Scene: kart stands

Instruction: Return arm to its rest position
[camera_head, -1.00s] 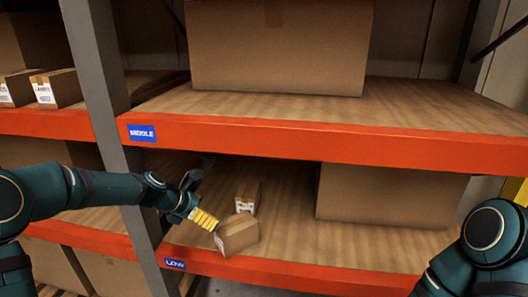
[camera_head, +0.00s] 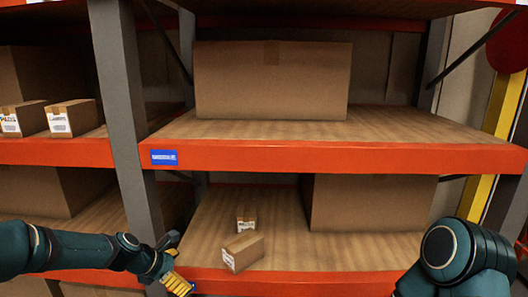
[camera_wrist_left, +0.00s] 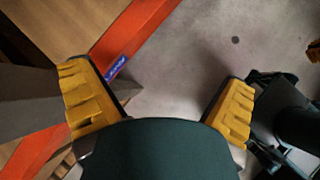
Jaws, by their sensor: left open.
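My left arm comes in from the left in the head view. Its gripper (camera_head: 177,284) is low, by the front edge of the low shelf and the grey upright. In the left wrist view my left gripper (camera_wrist_left: 165,105) has its yellow fingers spread wide with nothing between them, above grey floor. My right arm (camera_head: 455,262) shows only as a dark teal joint at the lower right; its gripper is out of view.
A small box (camera_head: 243,253) sits near the low shelf's (camera_head: 330,256) front edge, with a smaller box (camera_head: 246,225) behind it. A large box (camera_head: 365,205) stands right. The grey upright (camera_head: 128,130) is close to my left arm. Another large box (camera_head: 272,80) is on the middle shelf.

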